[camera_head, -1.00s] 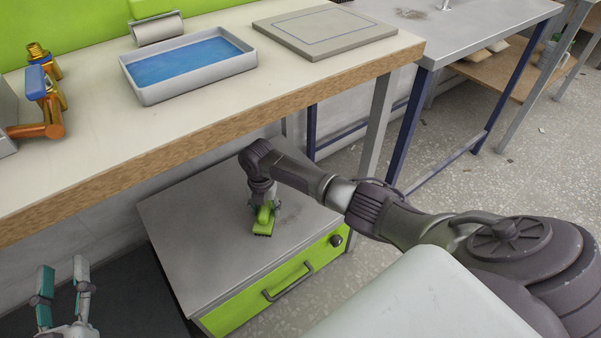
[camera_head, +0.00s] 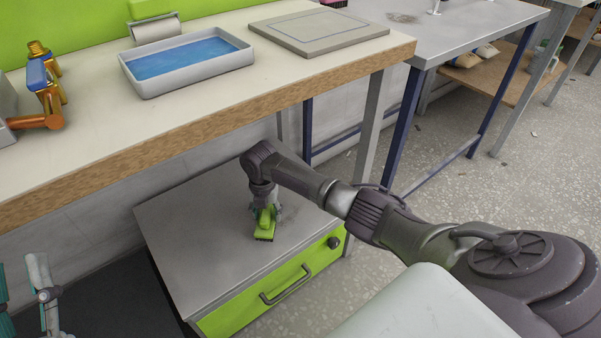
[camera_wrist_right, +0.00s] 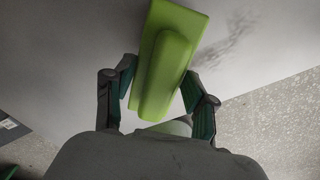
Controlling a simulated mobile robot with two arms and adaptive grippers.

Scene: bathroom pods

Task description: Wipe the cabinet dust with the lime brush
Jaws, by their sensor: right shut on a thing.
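The lime brush (camera_head: 265,228) is over the grey top of the low cabinet (camera_head: 185,232), which has a lime drawer front. My right gripper (camera_head: 264,209) points down and is shut on the brush. In the right wrist view the brush (camera_wrist_right: 166,68) lies between the two fingers of the gripper (camera_wrist_right: 158,92). I cannot tell whether it touches the top. A dark dust smudge (camera_head: 288,214) is just right of the brush; it also shows in the wrist view (camera_wrist_right: 232,38). My left gripper (camera_head: 22,285) is at the lower left edge, partly cut off, open and empty.
A workbench (camera_head: 75,140) overhangs the back of the cabinet, with a tray of blue liquid (camera_head: 190,62) and a flat board (camera_head: 318,30) on it. A bench leg (camera_head: 368,130) stands behind my right arm. A drawer handle (camera_head: 287,285) and knob stick out in front.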

